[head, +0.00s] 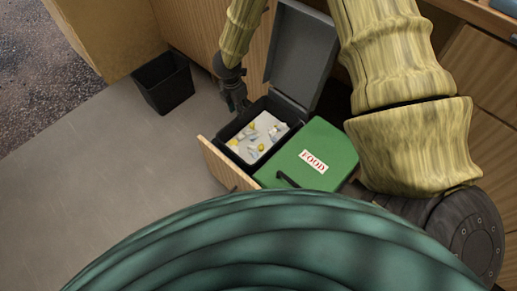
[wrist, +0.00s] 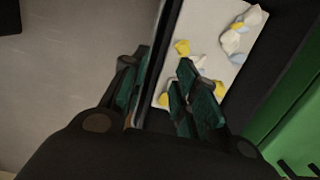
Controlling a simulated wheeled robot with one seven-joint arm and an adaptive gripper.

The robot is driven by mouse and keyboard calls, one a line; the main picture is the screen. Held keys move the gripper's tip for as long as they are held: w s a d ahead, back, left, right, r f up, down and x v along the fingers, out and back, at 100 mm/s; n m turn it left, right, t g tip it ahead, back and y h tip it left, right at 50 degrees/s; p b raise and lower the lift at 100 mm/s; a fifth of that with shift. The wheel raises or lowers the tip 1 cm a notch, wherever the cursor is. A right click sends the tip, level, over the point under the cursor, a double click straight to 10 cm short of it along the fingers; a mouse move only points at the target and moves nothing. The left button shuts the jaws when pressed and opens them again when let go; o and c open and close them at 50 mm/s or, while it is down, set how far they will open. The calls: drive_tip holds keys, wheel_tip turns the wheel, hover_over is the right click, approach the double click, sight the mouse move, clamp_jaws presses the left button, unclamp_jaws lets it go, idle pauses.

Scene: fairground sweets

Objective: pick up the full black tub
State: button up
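The full black tub (head: 231,133) stands in a pulled-out drawer, holding a white liner with yellow, white and grey-blue scraps (head: 257,138). Its side wall also shows in the wrist view (wrist: 152,75). A dark grey lid (head: 300,52) stands raised behind it. My gripper (head: 237,104) is at the tub's back left edge. In the wrist view my gripper (wrist: 163,88) is open, with one finger on the outer side of the wall and the other over the inside. I see a gap between the fingers; whether either touches the wall I cannot tell.
A green box (head: 322,139) marked FOOD with a dark handle sits right beside the tub. The wooden drawer front (head: 226,166) stands before them. Another black bin (head: 163,84), apparently empty, stands on the grey floor at the left. The floor between is clear.

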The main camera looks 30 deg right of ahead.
drive_tip(key=f, duration=0.2)
drive_tip(key=d+f+b, duration=0.1)
drive_tip(key=f, duration=0.2)
drive_tip(key=shift+w+b, duration=0.1)
drive_tip(key=shift+b, duration=0.2)
drive_tip(key=shift+r, duration=0.1)
clamp_jaws()
